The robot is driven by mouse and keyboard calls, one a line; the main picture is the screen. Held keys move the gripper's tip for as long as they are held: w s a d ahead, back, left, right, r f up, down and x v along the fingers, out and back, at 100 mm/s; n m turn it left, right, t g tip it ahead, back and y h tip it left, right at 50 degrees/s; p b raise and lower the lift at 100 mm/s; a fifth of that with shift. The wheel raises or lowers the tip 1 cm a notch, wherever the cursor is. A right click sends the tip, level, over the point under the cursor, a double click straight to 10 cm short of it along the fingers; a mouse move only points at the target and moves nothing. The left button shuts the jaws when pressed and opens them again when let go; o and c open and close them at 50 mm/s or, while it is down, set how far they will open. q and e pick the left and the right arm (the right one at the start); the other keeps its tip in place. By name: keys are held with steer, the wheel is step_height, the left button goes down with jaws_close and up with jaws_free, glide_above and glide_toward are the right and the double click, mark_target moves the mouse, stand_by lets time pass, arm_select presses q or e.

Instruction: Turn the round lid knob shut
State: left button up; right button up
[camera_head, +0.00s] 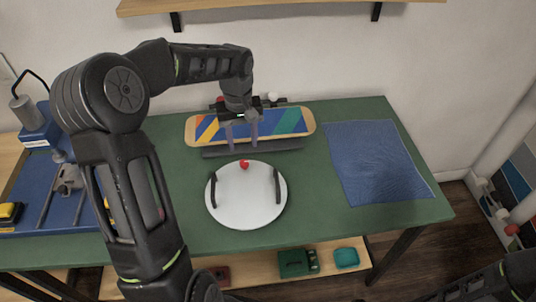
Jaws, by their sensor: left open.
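A round white disc (246,205) lies on the green table (320,225) at the middle front. Two dark curved bars stand on its left and right sides. A small red round piece (245,164) sits at its far edge; I cannot tell which of these parts is the lid knob. My left gripper (242,147) points down with its two grey fingers apart and nothing between them. It is just behind the red piece, in front of the striped skateboard deck (292,122). Its height above the table is hard to tell. My right gripper is out of view.
The skateboard deck rests at the back of the table on a dark holder. A blue cloth (378,160) lies flat at the right. A blue tool station (75,195) stands at the left, partly behind my left arm. The table right of the disc is clear.

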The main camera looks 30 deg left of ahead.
mark_target(244, 161)
arm_select(q)
steer(key=shift+m, duration=0.8)
steer(key=shift+f+p, duration=0.4)
steer(key=shift+f, duration=3.55)
steer(key=shift+c, duration=0.3)
jaws_close()
